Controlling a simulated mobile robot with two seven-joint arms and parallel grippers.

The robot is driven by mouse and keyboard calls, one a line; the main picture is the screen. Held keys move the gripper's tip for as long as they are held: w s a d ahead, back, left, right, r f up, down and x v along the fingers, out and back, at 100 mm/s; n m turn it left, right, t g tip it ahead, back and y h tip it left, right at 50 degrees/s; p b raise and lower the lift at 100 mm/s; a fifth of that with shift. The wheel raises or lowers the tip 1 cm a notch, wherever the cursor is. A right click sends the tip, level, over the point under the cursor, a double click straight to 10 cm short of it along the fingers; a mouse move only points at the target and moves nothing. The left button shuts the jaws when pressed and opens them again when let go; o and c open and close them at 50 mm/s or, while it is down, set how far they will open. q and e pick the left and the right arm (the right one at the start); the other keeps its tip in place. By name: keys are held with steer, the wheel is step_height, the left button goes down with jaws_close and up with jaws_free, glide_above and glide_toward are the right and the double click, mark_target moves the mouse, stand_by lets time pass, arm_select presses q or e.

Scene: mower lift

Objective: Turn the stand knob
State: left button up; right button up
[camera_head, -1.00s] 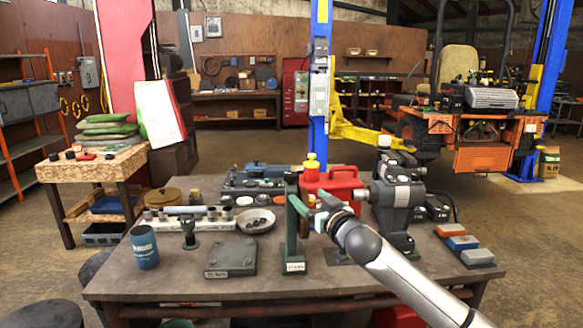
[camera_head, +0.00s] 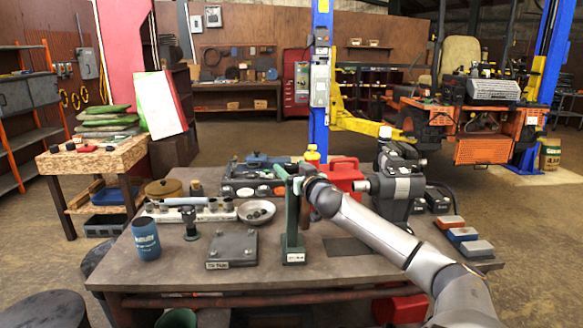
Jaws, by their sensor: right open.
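The green upright stand (camera_head: 292,228) is on the workbench, with a white label on its base. My right gripper (camera_head: 287,176), with teal fingers, is open at the upper end of the stand, coming in from the right. Its fingers and wrist overlap the stand's top, so I cannot make out the knob there. I cannot tell whether the fingers touch it. My left gripper is not in view.
The workbench (camera_head: 215,282) holds a flat grey plate (camera_head: 232,248), a blue can (camera_head: 146,238), a round dish (camera_head: 256,211) and a pale bar (camera_head: 185,201). A red canister (camera_head: 345,173) and a grey machine (camera_head: 398,185) are behind my right arm. Coloured blocks (camera_head: 463,234) lie at right.

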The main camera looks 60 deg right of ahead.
steer(key=shift+w+d, duration=0.2)
steer(key=shift+w, duration=0.1)
steer(key=shift+c, duration=0.4)
jaws_close()
